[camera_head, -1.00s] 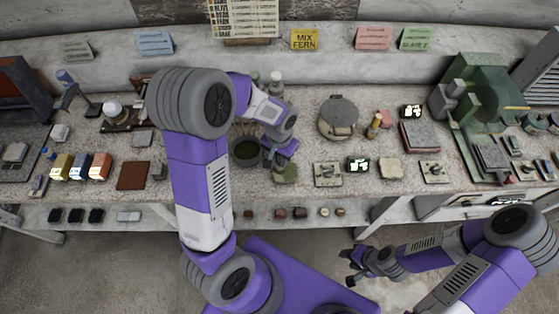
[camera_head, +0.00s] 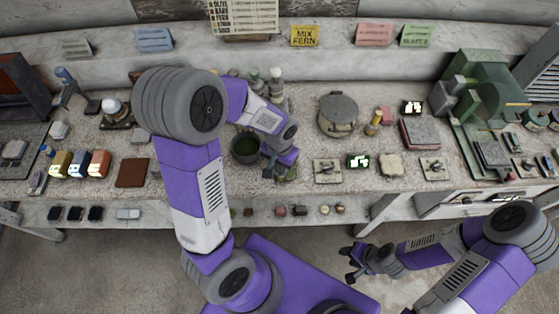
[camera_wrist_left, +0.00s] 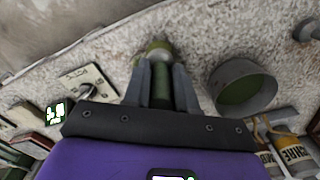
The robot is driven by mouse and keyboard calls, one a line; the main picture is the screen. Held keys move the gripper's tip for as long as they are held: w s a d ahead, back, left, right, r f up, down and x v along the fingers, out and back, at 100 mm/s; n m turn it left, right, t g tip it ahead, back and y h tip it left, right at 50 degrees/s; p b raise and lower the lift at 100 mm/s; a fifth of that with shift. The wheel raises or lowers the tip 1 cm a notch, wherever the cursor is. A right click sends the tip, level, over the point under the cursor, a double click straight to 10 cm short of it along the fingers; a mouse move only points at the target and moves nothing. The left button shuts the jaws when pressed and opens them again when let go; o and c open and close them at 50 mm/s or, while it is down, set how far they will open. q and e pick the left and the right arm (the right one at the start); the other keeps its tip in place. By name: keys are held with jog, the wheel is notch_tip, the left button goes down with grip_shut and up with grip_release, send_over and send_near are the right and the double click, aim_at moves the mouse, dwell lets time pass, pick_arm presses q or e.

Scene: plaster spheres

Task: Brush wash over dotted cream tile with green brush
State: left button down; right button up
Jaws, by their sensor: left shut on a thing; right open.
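My left gripper (camera_head: 276,172) is shut on the green brush (camera_wrist_left: 160,86), seen as a dark green handle between the fingers in the left wrist view. The brush's far end is at a small pale green-tinged tile (camera_wrist_left: 155,46); I cannot tell whether they touch. In the head view the gripper and arm cover most of this tile, and dots cannot be made out. A grey bowl of dark green wash (camera_head: 245,147) stands just left of the gripper; it also shows in the left wrist view (camera_wrist_left: 245,90). My right gripper (camera_head: 352,263) is open and empty in front of the bench.
A square plate with a fitting (camera_head: 327,171), a lit green display (camera_head: 358,161) and a beige tile (camera_head: 390,165) lie to the right. A lidded round pot (camera_head: 338,116) stands behind. Bottles (camera_head: 275,82) stand behind the left arm. A yellow card (camera_head: 304,36) reads MIX FERN.

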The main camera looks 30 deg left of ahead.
pick_arm(q)
jog(key=shift+w, duration=0.1)
jog(key=shift+w+a, duration=0.5)
jog(key=shift+w, duration=0.3)
jog(key=shift+w+a, duration=0.5)
jog(key=shift+w, duration=0.3)
jog(key=shift+s+d+r+p, duration=0.1)
jog(key=shift+s+p, duration=0.05)
jog(key=shift+p, duration=0.15)
jog(key=shift+s+d+r+p, duration=0.45)
jog(key=shift+s+r, duration=0.2)
jog(key=shift+s, duration=0.1)
jog(key=shift+r+p, duration=1.05)
jog(key=shift+r, duration=0.25)
